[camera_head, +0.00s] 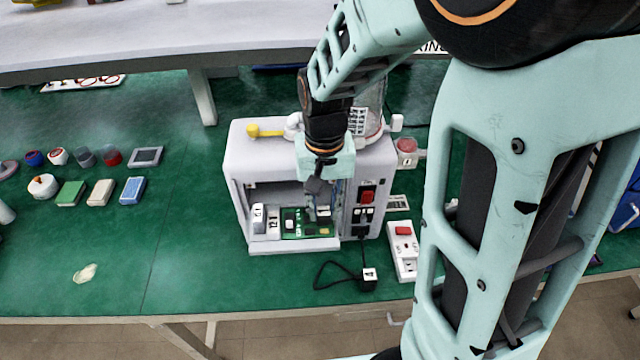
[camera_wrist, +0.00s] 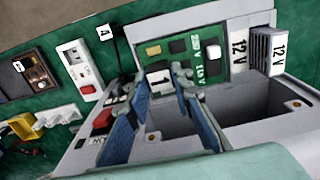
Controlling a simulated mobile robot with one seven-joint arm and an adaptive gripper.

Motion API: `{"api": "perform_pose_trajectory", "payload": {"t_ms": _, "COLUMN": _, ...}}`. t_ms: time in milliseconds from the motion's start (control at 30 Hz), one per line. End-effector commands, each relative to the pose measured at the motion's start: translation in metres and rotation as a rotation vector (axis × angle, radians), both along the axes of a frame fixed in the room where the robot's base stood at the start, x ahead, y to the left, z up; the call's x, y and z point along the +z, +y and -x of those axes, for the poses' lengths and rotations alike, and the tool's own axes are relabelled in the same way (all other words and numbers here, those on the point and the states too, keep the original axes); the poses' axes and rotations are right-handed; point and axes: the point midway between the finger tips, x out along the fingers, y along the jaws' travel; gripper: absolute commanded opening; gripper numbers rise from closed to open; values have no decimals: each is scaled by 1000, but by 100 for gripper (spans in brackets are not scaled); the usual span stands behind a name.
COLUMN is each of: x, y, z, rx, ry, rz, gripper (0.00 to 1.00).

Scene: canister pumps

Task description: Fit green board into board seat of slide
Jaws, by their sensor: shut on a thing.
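The green board (camera_head: 292,227) is in the open front of the white machine (camera_head: 245,165), low over the light grey slide (camera_head: 285,247). In the wrist view the green board (camera_wrist: 205,50) carries a grey block marked 1, a white knob and printed voltage labels. My gripper (camera_wrist: 160,78) has its blue fingers on either side of the marked block and is shut on it. In the head view my gripper (camera_head: 322,205) reaches down into the opening and covers the board's right part. The board seat is hidden under the board; I cannot tell whether the board is fully down.
A white 12 V block (camera_wrist: 267,50) stands beside the board. A red switch (camera_head: 368,196) is on the machine's right front. A power strip (camera_head: 403,250) and a black cable lie at right. Small parts, including a green box (camera_head: 70,193), lie at left; the front left table is mostly clear.

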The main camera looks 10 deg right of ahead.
Motion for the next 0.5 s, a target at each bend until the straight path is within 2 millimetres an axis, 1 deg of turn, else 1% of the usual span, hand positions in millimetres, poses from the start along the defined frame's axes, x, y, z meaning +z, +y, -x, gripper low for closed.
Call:
{"api": "perform_pose_trajectory", "payload": {"t_ms": 200, "x": -4, "y": 0, "z": 0, "rx": 0, "ry": 0, "rz": 0, "gripper": 0}}
{"api": "perform_pose_trajectory", "payload": {"t_ms": 233, "x": -3, "y": 0, "z": 0, "rx": 0, "ry": 0, "rz": 0, "gripper": 23}}
{"api": "perform_pose_trajectory", "payload": {"t_ms": 367, "x": -3, "y": 0, "z": 0, "rx": 0, "ry": 0, "rz": 0, "gripper": 38}}
{"api": "perform_pose_trajectory", "payload": {"t_ms": 500, "x": -3, "y": 0, "z": 0, "rx": 0, "ry": 0, "rz": 0, "gripper": 39}}
